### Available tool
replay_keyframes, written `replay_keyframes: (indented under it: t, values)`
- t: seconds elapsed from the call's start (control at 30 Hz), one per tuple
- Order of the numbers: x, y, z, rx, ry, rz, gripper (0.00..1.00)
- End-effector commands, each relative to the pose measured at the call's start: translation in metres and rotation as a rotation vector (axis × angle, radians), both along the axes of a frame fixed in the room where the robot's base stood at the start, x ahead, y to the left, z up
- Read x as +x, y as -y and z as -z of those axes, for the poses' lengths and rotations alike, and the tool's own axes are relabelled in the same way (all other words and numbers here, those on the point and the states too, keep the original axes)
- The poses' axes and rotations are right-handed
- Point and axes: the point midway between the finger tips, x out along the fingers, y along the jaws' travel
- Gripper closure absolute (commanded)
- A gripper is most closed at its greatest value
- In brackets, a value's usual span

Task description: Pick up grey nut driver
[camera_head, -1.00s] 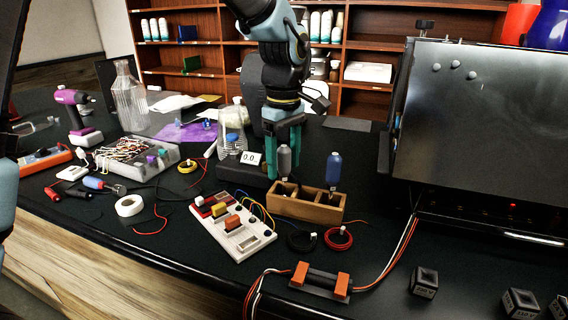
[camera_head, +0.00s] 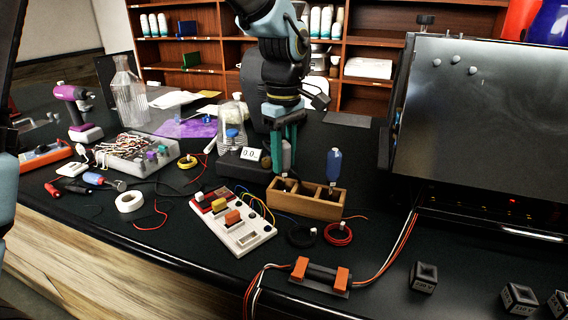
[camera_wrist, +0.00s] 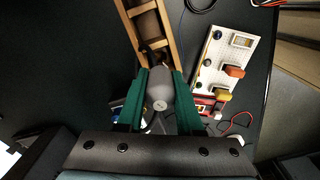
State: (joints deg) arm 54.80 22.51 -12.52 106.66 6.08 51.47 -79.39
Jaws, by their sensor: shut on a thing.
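The grey nut driver (camera_head: 286,154) stands upright, its handle between the green fingers of my gripper (camera_head: 284,146). In the wrist view its grey handle (camera_wrist: 160,88) sits between both fingers of my gripper (camera_wrist: 160,95), which are shut on it. Its lower end is above or in the left part of the wooden holder (camera_head: 307,208); I cannot tell whether it is clear of the slot. A blue-handled driver (camera_head: 333,166) stands upright in the right part of the holder. The holder also shows in the wrist view (camera_wrist: 138,8).
A white board with coloured blocks (camera_head: 232,223) lies in front of the holder. A scale with a display (camera_head: 243,165) and a flask stand to the left. Wire coils (camera_head: 338,233) lie at the front right. A large metal panel (camera_head: 480,110) stands at the right.

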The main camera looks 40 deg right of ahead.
Motion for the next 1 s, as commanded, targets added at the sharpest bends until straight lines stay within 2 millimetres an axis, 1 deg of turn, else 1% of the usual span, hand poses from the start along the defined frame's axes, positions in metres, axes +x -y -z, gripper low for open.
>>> replay_keyframes:
  t: [0.27,0.37,0.47,0.7,0.8,0.9,1.0]
  values:
    - [0.0,0.0,0.0,-0.001,0.0,0.0,1.0]
    - [0.0,0.001,-0.005,-0.003,0.001,0.0,1.0]
    - [0.0,0.001,-0.017,-0.004,0.002,0.0,1.0]
    - [0.001,0.001,-0.064,-0.005,0.003,-0.001,1.0]
    - [0.0,0.001,-0.081,-0.004,0.002,0.0,1.0]
    - [0.0,0.001,-0.092,-0.002,0.001,0.0,1.0]
    - [0.0,0.001,-0.099,-0.001,0.001,0.0,1.0]
